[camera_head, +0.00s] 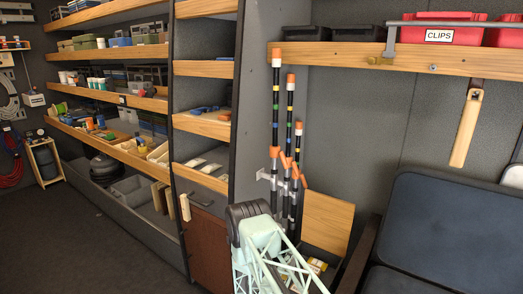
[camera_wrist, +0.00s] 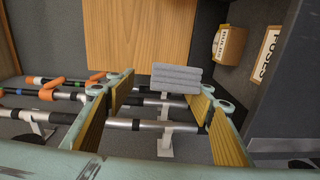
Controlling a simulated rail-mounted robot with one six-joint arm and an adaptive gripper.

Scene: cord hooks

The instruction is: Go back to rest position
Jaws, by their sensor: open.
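My gripper (camera_wrist: 165,105) is open in the wrist view, with pale green fingers and wood-coloured pads set wide apart. Nothing is clasped between the pads. Black and silver poles (camera_wrist: 120,124) with orange ends run across behind the fingers. In the head view my pale green lattice arm is low in the middle, and the fingertips cannot be made out there. Upright poles (camera_head: 275,115) with orange tips and coloured bands stand just behind it.
A wooden panel (camera_head: 326,222) leans behind the arm. A wooden shelf (camera_head: 400,59) with a red CLIPS box (camera_head: 438,36) is above right. Dark seats (camera_head: 430,230) stand at right. Stocked shelves (camera_head: 110,140) line the left. The floor (camera_head: 70,245) at lower left is clear.

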